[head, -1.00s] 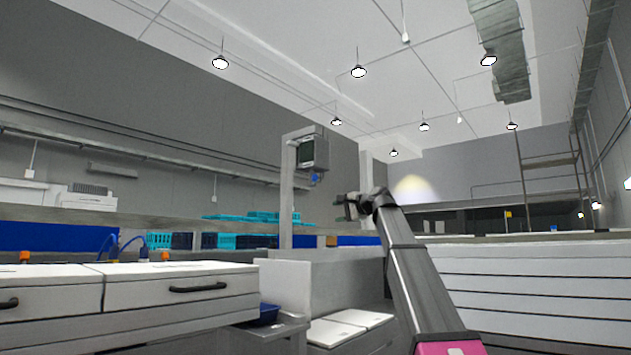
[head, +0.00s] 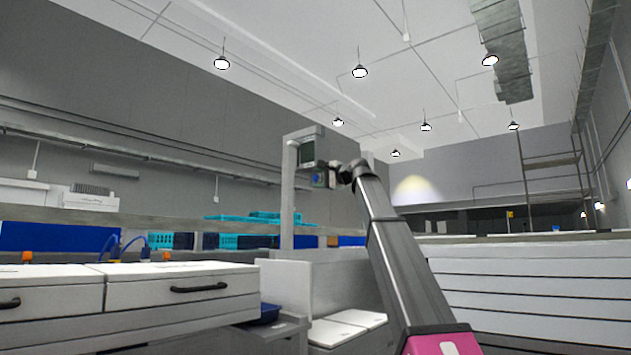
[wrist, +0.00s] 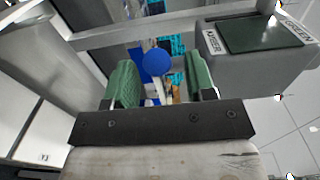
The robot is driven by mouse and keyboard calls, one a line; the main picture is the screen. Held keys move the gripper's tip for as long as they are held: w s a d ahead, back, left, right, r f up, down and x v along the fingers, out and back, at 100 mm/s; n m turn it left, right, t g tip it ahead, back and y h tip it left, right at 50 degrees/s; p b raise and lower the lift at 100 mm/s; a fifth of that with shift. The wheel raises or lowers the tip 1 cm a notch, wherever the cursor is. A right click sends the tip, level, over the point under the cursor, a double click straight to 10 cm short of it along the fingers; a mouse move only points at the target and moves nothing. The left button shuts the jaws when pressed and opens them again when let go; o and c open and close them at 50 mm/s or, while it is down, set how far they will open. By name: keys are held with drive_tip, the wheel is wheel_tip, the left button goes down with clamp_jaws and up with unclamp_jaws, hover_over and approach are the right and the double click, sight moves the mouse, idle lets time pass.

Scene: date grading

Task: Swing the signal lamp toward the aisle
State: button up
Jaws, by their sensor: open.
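A grey box with a dark green face (head: 307,150), which seems to be the signal lamp, is mounted high on a pale post frame (head: 287,195). In the wrist view the lamp box (wrist: 255,50) is at the upper right, with lettered labels beside its green face. A blue ball knob (wrist: 157,62) on a pale stalk shows between the green finger pads; the knob is also blue in the head view (head: 317,179). My gripper (wrist: 162,68) is open around the knob's line of sight; whether the knob is fully between the pads I cannot tell. In the head view my gripper (head: 332,174) is just below the lamp box.
White drawer cabinets (head: 180,287) stand at the left. A white slatted partition (head: 530,285) fills the right. Teal crates (head: 240,241) sit on the bench behind the post. The space above my arm is clear up to the hanging ceiling lamps.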

drive_tip(key=shift+x, duration=1.15)
clamp_jaws()
drive_tip(key=shift+w+d, duration=0.1)
